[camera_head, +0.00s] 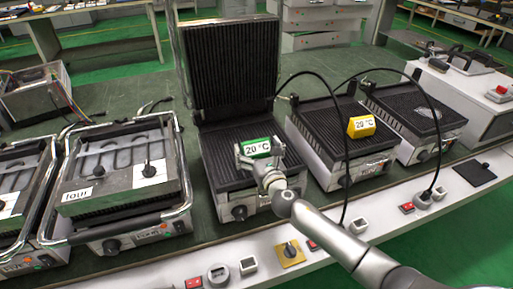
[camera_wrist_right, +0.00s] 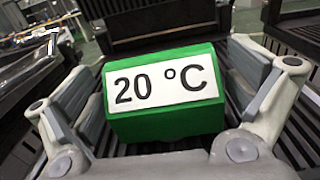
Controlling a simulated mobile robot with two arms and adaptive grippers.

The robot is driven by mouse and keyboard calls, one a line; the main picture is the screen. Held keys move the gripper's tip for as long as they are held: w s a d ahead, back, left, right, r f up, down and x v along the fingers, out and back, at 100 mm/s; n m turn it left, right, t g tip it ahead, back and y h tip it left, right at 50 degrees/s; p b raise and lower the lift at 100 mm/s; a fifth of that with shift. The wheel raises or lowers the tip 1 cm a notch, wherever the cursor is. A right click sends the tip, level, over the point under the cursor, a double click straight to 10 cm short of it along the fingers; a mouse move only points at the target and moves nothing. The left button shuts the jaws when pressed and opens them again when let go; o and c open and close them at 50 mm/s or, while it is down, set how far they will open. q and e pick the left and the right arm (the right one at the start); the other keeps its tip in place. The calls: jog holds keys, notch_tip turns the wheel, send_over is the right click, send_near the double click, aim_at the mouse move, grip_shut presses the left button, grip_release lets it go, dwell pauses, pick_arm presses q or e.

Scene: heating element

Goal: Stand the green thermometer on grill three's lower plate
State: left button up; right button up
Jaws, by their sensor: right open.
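The green thermometer (camera_head: 255,148), a block with a white "20 °C" label, is at the open grill with the raised ribbed lid (camera_head: 229,65). It appears upright on that grill's ribbed lower plate (camera_head: 222,170); its bottom edge is partly hidden. My right gripper (camera_head: 259,150) is open around it, one finger on each side. In the right wrist view the green thermometer (camera_wrist_right: 165,92) sits between the spread fingers, with a gap at the right finger and less room at the left. No number shows on this grill. My left gripper is not in view.
A grill labelled "four" (camera_head: 75,195) stands to the left. A yellow "20 °C" block (camera_head: 361,123) is on the grill to the right, with black cables (camera_head: 345,120) arching nearby. Switches and knobs line the bench's front edge (camera_head: 330,243).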

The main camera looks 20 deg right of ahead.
jog(key=shift+r, duration=0.1)
jog(key=shift+s, duration=0.1)
jog(key=s, duration=1.2)
jog(key=shift+d, duration=0.2)
jog(key=shift+w, duration=0.1)
